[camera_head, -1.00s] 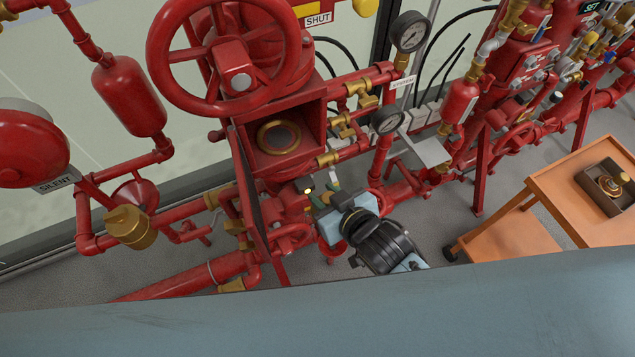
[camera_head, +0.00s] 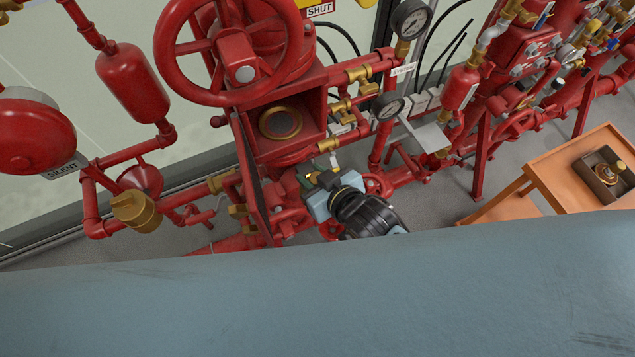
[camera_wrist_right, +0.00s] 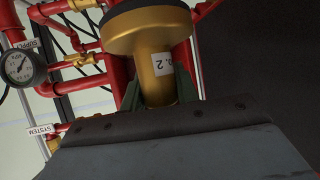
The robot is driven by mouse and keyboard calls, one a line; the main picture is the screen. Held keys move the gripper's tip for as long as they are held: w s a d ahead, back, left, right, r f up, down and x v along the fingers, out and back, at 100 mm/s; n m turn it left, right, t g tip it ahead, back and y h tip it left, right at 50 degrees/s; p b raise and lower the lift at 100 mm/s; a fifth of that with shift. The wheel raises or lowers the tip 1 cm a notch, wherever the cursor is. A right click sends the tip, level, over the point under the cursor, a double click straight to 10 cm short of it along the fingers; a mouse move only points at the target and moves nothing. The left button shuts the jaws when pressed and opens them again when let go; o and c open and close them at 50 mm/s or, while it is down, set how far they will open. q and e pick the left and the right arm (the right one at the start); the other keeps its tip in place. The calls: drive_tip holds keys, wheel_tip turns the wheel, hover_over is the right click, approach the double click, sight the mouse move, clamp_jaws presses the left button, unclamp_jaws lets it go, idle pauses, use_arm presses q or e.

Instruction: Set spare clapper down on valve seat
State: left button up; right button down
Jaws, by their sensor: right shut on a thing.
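The spare clapper (camera_wrist_right: 158,50) is a brass piece with a thick stem, a white label ending in "2" and a dark-rimmed disc. My right gripper (camera_wrist_right: 158,92) is shut on its stem, one green finger on each side. In the head view my right gripper (camera_head: 318,178) is in front of and below the open red valve box, to its right; the clapper is hard to make out there. The valve seat (camera_head: 281,123) is a brass ring inside that box, uncovered and apart from the gripper. My left gripper is not in view.
The valve box (camera_head: 310,140) has an open door (camera_head: 250,170) on its left. A red handwheel (camera_head: 165,55) is above. Gauges (camera_head: 387,106) and brass-fitted pipes crowd the right side. An orange cart (camera_head: 550,180) at right carries a dark tray (camera_head: 625,197) with a brass part.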

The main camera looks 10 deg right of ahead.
drive_tip(key=w+a+b, duration=0.2)
drive_tip(key=w, duration=0.4)
drive_tip(key=w+a+b, duration=0.2)
drive_tip(key=w+b, duration=0.1)
drive_tip(key=w, duration=0.4)
drive_tip(key=w+a+b, duration=0.2)
drive_tip(key=w, duration=0.4)
drive_tip(key=shift+w+a+b, duration=0.25)
drive_tip(key=shift+w+b, duration=0.05)
drive_tip(key=shift+w, duration=0.05)
drive_tip(key=shift+w+a+b, duration=0.2)
drive_tip(key=shift+w+b, duration=0.35)
drive_tip(key=shift+w, duration=0.1)
drive_tip(key=shift+w+a+r+b, duration=0.1)
drive_tip(key=shift+w+a+b, duration=0.15)
drive_tip(key=shift+w, duration=0.25)
drive_tip(key=shift+f+b, duration=0.4)
drive_tip(key=shift+f, duration=0.3)
drive_tip(key=c, duration=1)
unclamp_jaws()
drive_tip(key=shift+d, duration=0.1)
drive_tip(key=shift+o, duration=0.2)
drive_tip(key=shift+s+f, duration=0.1)
drive_tip(key=shift+f, duration=0.05)
